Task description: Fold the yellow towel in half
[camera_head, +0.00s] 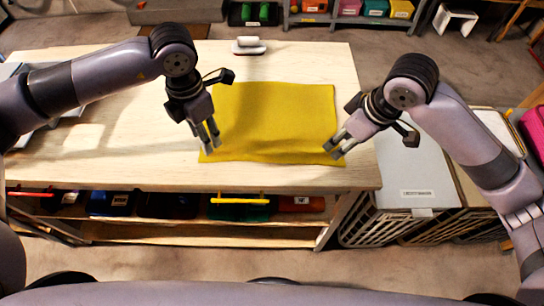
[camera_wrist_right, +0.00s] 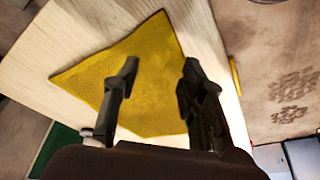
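The yellow towel (camera_head: 275,115) lies spread out on the wooden table (camera_head: 110,160), roughly rectangular, with its front edge near the table's front edge. My left gripper (camera_head: 208,146) is over the towel's front left corner; its fingers look slightly apart. My right gripper (camera_head: 333,152) is at the towel's front right corner with its fingers apart. In the right wrist view the towel (camera_wrist_right: 135,70) lies beneath and beyond the two spread fingers of my right gripper (camera_wrist_right: 155,85), with nothing held between them. Whether the left fingertips touch the cloth I cannot tell.
A white iron-like object (camera_head: 249,46) stands at the table's back edge. To the right of the table are crates with a grey lid (camera_head: 405,170). Toolboxes (camera_head: 240,208) sit on the shelf below. The tabletop left of the towel is mostly clear.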

